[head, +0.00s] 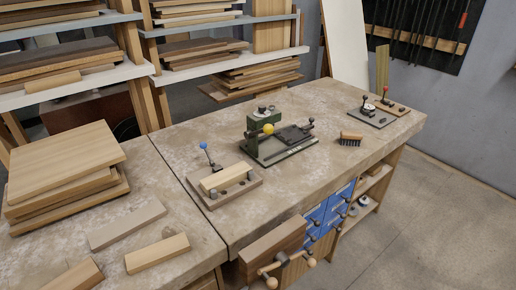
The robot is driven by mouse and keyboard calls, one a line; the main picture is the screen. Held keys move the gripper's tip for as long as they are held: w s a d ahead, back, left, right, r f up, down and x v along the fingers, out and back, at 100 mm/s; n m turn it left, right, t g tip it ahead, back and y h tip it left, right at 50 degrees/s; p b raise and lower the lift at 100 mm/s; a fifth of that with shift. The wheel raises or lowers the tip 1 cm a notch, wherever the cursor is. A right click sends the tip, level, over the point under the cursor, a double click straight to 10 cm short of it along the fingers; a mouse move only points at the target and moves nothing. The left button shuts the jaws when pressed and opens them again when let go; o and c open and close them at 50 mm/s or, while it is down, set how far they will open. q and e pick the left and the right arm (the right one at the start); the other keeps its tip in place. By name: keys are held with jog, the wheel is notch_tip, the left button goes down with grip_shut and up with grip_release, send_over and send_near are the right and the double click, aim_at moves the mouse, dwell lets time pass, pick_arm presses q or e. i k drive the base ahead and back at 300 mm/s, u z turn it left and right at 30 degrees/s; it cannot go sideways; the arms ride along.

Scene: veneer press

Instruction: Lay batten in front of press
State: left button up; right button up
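A green press (290,154) with a yellow ball on its lever stands in the middle of the right bench. The bench top in front of it, toward the front edge, is bare. Several batten-like wood strips are in view. A light batten (157,254) and a greyer batten (127,226) lie on the left bench, and another light batten (76,277) lies at the lower left, near the picture's bottom edge. A pale block (225,178) sits on a small blue-knobbed clamp fixture (213,193) left of the press. Neither of my grippers is in view.
A stack of boards (66,175) stands on the left bench. A brush (350,139) lies right of the press. Two small lever fixtures (371,117) (393,108) stand at the far right end. A wooden vise (272,247) projects from the bench front. Loaded shelves (225,70) stand behind.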

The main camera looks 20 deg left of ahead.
aim_at(302, 173)
jog(key=z, duration=1.4)
jog(key=i, duration=2.4)
jog(key=u, duration=3.15)
